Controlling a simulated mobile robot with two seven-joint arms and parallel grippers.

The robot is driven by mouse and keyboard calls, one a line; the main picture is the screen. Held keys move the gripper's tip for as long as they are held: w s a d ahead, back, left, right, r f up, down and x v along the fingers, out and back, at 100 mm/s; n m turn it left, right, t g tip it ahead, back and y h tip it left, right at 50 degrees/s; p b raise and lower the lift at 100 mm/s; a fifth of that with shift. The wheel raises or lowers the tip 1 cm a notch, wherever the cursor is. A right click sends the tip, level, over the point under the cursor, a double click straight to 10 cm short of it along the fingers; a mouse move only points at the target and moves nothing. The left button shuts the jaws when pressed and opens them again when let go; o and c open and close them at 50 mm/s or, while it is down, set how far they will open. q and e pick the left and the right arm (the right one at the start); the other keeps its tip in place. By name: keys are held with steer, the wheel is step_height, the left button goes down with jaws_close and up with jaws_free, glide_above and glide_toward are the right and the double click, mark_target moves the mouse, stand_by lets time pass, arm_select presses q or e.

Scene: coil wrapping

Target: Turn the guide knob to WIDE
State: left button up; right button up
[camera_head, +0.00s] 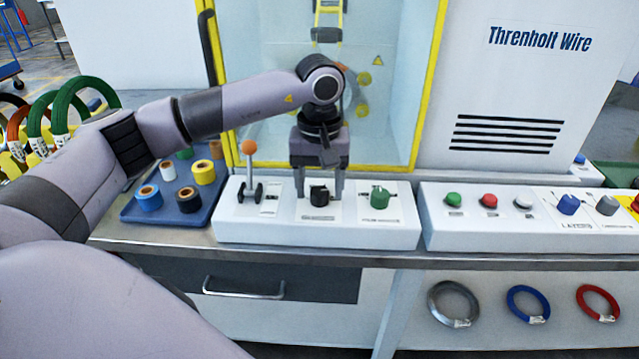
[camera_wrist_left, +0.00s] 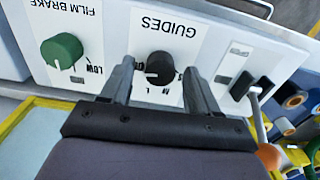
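The guide knob (camera_head: 319,196) is black and sits on the middle panel of the white control box (camera_head: 232,226). My left gripper (camera_head: 319,190) points down over the knob. In the left wrist view the left gripper (camera_wrist_left: 160,72) has one finger on each side of the knob, with a gap on both sides. My right gripper is not in view.
A green film brake knob (camera_head: 379,197) is right of the guide knob. An orange-tipped lever (camera_head: 249,148) stands to its left. A blue tray (camera_head: 135,212) of tape rolls is farther left. A second control box (camera_head: 440,232) stands right. A yellow-framed clear door (camera_head: 432,80) rises behind.

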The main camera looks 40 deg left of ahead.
mark_target(320, 191)
arm_select(q)
steer(key=shift+r, duration=3.6)
steer(key=shift+f, duration=0.1)
